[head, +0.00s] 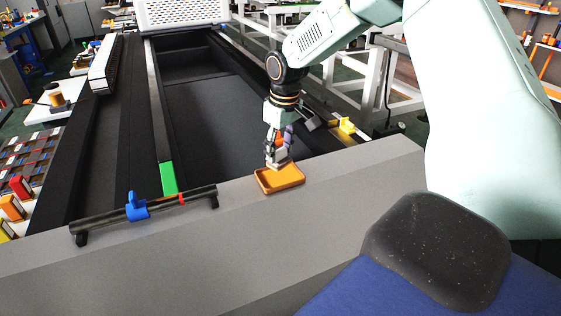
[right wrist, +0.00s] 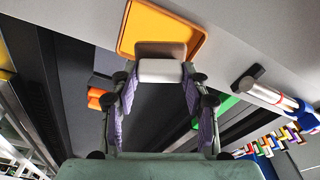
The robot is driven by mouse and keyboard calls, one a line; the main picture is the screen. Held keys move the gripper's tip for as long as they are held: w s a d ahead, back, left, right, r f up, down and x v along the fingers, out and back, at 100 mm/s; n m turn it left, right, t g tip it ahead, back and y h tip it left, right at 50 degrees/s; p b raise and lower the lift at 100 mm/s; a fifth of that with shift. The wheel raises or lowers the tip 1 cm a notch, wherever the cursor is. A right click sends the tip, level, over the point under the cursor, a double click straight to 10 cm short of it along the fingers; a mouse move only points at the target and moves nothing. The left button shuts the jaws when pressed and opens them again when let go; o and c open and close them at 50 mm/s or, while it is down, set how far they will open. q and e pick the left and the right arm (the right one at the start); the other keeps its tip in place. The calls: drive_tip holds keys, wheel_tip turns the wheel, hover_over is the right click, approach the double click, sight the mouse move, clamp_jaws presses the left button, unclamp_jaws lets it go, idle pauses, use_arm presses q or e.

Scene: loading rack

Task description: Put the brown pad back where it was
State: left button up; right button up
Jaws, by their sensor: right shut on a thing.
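The brown pad (right wrist: 160,50) shows in the right wrist view as a brown block with a pale, whitish face (right wrist: 160,71) towards me. My right gripper (right wrist: 160,75) is shut on it, with its purple-lined fingers on both sides. The pad is over the shallow orange-yellow tray (right wrist: 141,22); I cannot tell whether it touches the tray's floor. In the head view the tray (head: 281,186) sits on the grey ledge, and my right gripper (head: 277,160) points down at its far edge. The pad is hard to make out there. My left gripper is not in view.
A dark rod with a blue clip (head: 137,207) lies on the ledge (head: 300,215) left of the tray. A green block (head: 168,178) is behind it. A deep black bay (head: 215,115) opens beyond the ledge. The ledge right of the tray is clear.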

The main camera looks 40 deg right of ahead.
sight(280, 150)
drive_tip(key=shift+w+f, duration=0.1)
drive_tip(key=shift+f, duration=0.25)
wheel_tip(280, 150, down, 3)
drive_tip(key=shift+d+f, duration=0.1)
drive_tip(key=shift+f, duration=0.05)
drive_tip(key=o, duration=1.1)
drive_tip(key=shift+f, duration=0.1)
drive_tip(key=shift+r, duration=0.4)
wheel_tip(280, 150, up, 11)
drive_tip(key=s, duration=0.1)
drive_tip(key=shift+s+r, duration=0.2)
drive_tip(key=shift+s, duration=0.1)
